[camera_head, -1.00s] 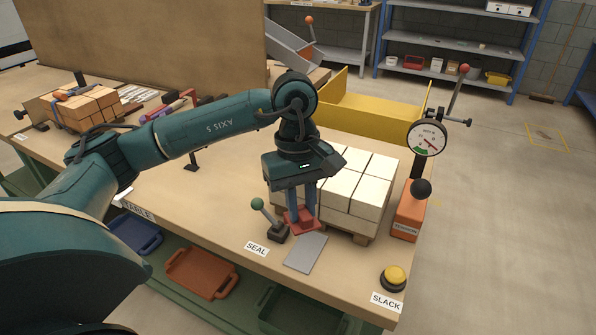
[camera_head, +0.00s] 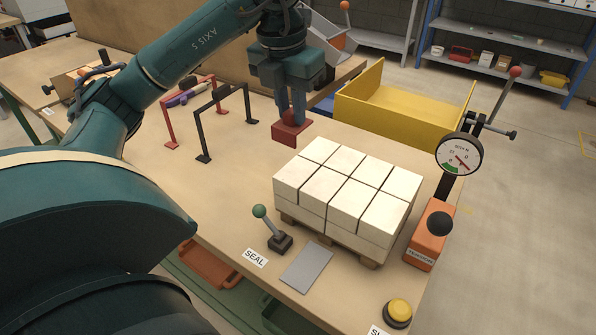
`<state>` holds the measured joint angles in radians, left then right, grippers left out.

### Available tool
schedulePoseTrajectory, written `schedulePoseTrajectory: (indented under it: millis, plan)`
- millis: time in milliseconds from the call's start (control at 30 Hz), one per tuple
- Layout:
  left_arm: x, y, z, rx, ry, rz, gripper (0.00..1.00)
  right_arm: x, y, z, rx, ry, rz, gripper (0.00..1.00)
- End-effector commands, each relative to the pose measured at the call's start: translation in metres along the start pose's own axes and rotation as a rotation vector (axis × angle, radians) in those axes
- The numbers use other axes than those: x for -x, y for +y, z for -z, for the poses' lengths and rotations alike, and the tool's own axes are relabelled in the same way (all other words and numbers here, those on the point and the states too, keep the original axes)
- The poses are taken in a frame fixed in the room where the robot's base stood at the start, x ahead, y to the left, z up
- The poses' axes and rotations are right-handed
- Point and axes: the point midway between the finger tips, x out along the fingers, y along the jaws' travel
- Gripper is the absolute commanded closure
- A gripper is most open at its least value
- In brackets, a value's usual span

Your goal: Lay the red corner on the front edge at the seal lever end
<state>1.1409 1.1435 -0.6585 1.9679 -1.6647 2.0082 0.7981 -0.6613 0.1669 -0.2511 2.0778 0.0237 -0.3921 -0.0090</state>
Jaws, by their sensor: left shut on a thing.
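My left gripper (camera_head: 291,118) is shut on the red corner (camera_head: 289,133). It holds the corner in the air; in the picture it shows just beyond the far left corner of the white brick stack (camera_head: 345,190). The stack of pale bricks stands on a small wooden pallet (camera_head: 372,262). The seal lever (camera_head: 270,229), with a green knob, stands in front of the stack's near left end, by the SEAL label (camera_head: 256,258). My right gripper is not in view.
A grey plate (camera_head: 306,267) lies on the table before the stack. The orange tension unit (camera_head: 429,241) with gauge (camera_head: 459,155) stands right of it, a yellow button (camera_head: 397,312) nearer. Black (camera_head: 201,122) and red frames (camera_head: 167,118) stand left. A yellow guard (camera_head: 400,116) is behind.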

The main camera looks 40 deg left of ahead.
Motion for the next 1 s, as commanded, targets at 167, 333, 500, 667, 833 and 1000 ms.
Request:
schedulePoseTrajectory:
  millis: [167,333,500,667,833,1000]
  plan:
    - [-0.035,0.001,0.007,0.01,0.009,-0.003,1.0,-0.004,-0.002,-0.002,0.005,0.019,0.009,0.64]
    - [-0.055,0.0,0.009,0.008,0.006,-0.002,1.0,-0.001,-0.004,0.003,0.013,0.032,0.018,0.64]
    - [-0.075,0.001,0.013,0.007,0.006,-0.003,1.0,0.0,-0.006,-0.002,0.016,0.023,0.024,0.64]
    - [-0.093,0.0,0.015,0.005,0.004,-0.002,1.0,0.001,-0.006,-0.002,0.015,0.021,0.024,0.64]
    - [-0.095,0.0,0.015,0.005,0.002,-0.001,1.0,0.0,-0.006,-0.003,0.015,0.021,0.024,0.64]
    - [-0.097,0.0,0.016,0.005,0.002,-0.001,1.0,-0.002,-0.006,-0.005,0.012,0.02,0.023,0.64]
